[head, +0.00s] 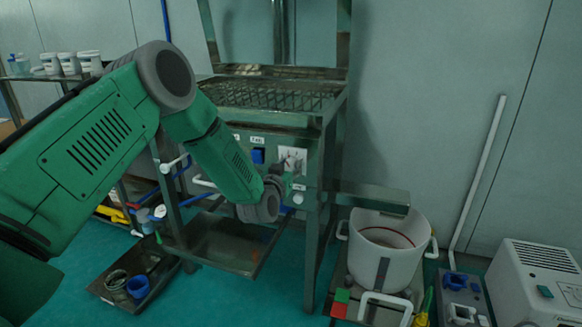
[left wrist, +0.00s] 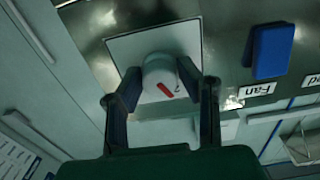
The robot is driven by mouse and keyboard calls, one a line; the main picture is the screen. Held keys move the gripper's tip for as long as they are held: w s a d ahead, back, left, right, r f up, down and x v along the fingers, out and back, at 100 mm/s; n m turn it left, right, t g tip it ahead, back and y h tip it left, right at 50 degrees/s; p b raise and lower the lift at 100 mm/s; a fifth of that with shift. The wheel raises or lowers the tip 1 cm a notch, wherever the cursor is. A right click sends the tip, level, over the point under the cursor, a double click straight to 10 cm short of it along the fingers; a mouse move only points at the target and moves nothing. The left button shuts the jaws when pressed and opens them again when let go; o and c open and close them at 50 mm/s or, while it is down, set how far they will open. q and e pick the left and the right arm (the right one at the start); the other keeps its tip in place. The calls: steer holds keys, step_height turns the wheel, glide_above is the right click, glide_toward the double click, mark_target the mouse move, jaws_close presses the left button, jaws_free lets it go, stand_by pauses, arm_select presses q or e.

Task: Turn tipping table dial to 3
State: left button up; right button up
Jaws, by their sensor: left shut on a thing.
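The dial (left wrist: 160,72) is a white round knob with a red pointer mark on a square white plate (left wrist: 118,46). The plate (head: 299,154) also shows in the head view, on the front panel of the steel tipping table (head: 334,118). My left gripper (left wrist: 160,82) is shut on the dial, one finger on each side. In the head view my left gripper (head: 284,173) is at the plate and hides most of the dial. A mark beside the pointer is partly visible, but I cannot read the setting. My right gripper is not in view.
A blue switch (left wrist: 273,50) sits beside the dial plate, with a "Fan" label (left wrist: 250,91) near it. A white bucket (head: 388,254) stands low to the right of the table. A white machine (head: 533,281) is at the far right. A low tray (head: 108,290) is at lower left.

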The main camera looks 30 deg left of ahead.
arm_select(q)
steer(key=shift+a, duration=0.1)
steer(key=shift+r, duration=0.1)
stand_by(0.3)
steer(key=shift+m, duration=0.4)
steer(key=shift+m+p, duration=0.3)
steer(key=shift+p, duration=0.2)
steer(key=shift+r+m+p, duration=0.1)
steer(key=shift+m+p, duration=0.8)
steer(key=shift+m, duration=0.6)
steer(key=shift+w+d+m+p, duration=0.15)
steer(key=shift+m+p, duration=0.15)
steer(key=shift+m, duration=0.6)
steer(key=shift+s+d+m+p, duration=0.1)
steer(key=shift+m+p, duration=0.2)
steer(key=shift+m, duration=1.2)
